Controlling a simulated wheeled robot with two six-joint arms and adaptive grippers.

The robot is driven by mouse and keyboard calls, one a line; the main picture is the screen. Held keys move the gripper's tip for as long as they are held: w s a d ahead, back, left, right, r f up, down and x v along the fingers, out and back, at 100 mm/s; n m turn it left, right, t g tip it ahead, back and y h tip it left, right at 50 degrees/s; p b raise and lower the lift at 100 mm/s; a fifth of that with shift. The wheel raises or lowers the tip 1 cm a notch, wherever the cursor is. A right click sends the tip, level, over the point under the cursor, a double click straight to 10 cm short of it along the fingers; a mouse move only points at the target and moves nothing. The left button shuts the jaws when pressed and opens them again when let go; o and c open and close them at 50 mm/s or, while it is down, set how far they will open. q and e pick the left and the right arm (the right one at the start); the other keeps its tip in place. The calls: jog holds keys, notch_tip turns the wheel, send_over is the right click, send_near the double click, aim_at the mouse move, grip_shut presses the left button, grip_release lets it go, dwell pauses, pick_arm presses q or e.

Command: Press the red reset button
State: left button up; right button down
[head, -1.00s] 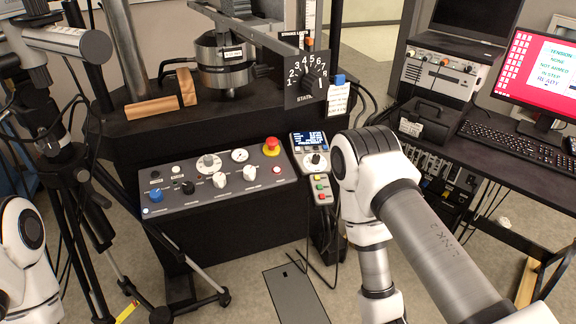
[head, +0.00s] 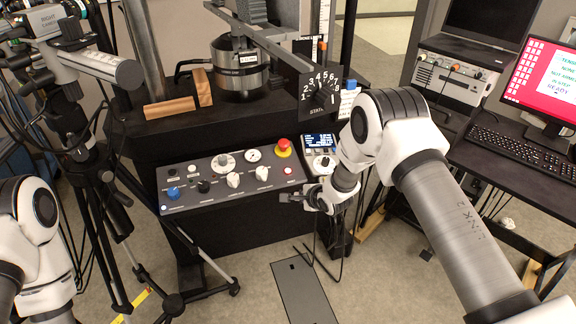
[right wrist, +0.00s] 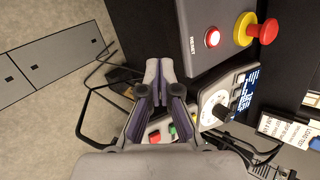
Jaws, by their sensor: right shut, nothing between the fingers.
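The red reset button (head: 288,170) is a small red disc in a pale ring at the right end of the grey control panel (head: 215,200). The right wrist view shows it lit red (right wrist: 211,38), up and to the right of my fingertips. My right gripper (head: 288,197) is shut and empty, just in front of the panel's lower right corner. It also shows in the right wrist view (right wrist: 158,70), with its fingertips together and apart from the button. My left arm shows at the left edge of the head view, but its gripper is out of view.
A red mushroom knob on a yellow base (head: 283,147) sits close behind the button. A handheld controller with a screen (head: 322,150) is to the right, partly hidden by my right arm. Black cables (right wrist: 95,95) hang beneath. A tripod (head: 105,190) stands at left.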

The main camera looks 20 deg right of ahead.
jog(key=w+r+m+t+p, duration=0.1)
jog(key=w+r+m, duration=0.3)
jog(key=w+r, duration=0.5)
notch_tip(320, 180, up, 2)
jog(key=shift+w+r+m+t+y, duration=0.1)
jog(key=shift+w+m+t+y, duration=0.25)
jog(key=shift+t, duration=0.45)
jog(key=b, duration=0.6)
send_over(290, 176)
jog(key=f, duration=0.7)
jog(key=shift+s+a+f, duration=0.1)
jog(key=shift+s+f, duration=0.05)
jog(key=shift+s, duration=0.1)
jog(key=shift+w+f+b, duration=0.2)
jog(key=shift+f+b, duration=0.35)
jog(key=shift+f, duration=0.15)
jog(key=shift+w+f, duration=0.1)
jog(key=shift+f, duration=0.25)
